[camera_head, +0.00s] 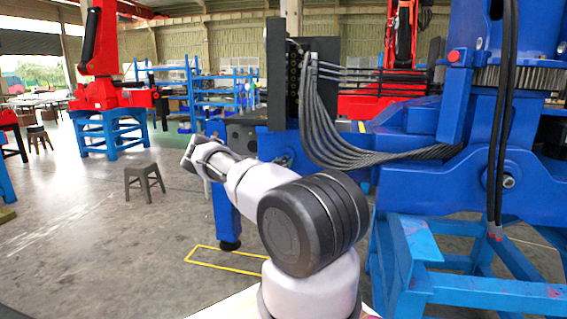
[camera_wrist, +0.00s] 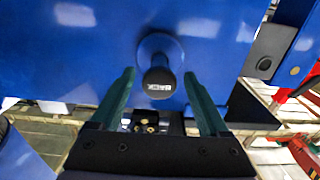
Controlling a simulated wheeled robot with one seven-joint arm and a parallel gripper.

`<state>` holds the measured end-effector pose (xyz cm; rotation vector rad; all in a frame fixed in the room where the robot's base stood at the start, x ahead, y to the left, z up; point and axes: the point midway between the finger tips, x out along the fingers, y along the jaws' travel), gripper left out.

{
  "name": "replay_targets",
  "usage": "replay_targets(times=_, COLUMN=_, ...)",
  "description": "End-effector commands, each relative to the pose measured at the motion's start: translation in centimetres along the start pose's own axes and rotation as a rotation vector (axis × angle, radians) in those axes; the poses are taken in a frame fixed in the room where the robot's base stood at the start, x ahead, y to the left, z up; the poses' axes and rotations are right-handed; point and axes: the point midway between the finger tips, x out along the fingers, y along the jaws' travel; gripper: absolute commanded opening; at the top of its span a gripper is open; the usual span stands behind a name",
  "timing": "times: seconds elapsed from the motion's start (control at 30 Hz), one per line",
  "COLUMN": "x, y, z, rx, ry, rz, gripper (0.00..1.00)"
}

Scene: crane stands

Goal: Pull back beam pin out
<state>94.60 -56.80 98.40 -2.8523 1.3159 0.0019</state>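In the wrist view a dark round pin (camera_wrist: 159,82) with pale lettering on its end face sticks out of a blue beam (camera_wrist: 60,50). My gripper (camera_wrist: 158,88) is open, with one green finger on each side of the pin. A gap shows between each finger and the pin in the picture; I see no contact. In the head view my arm reaches forward toward the blue crane beam (camera_head: 284,140). My gripper (camera_head: 188,152) is small there, at the left of the beam, and the pin cannot be made out.
Black hoses (camera_head: 322,125) hang from a dark block above my arm. A blue stand (camera_head: 410,255) is at the right. A grey stool (camera_head: 144,180) stands on open floor at the left. In the wrist view a dark bracket (camera_wrist: 270,48) is on the right.

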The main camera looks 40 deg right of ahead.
Motion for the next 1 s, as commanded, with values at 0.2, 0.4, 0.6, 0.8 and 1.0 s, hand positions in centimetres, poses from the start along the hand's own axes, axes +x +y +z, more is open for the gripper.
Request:
replay_targets(times=0.2, x=-0.1, y=0.0, z=-0.1, rx=0.0, ry=0.001, rz=0.0, gripper=0.79)
replay_targets(times=0.4, x=-2.3, y=-0.1, z=-0.1, rx=0.0, ry=0.0, rz=0.0, gripper=0.79)
replay_targets(times=0.6, x=-6.5, y=-0.1, z=0.0, rx=-0.001, ry=-0.001, rz=0.0, gripper=0.79)
replay_targets(times=0.8, x=-9.7, y=-0.1, z=0.0, rx=0.0, ry=-0.001, rz=0.0, gripper=0.79)
replay_targets(times=1.0, x=-10.8, y=0.0, z=0.0, rx=0.001, ry=0.0, rz=0.0, gripper=0.79)
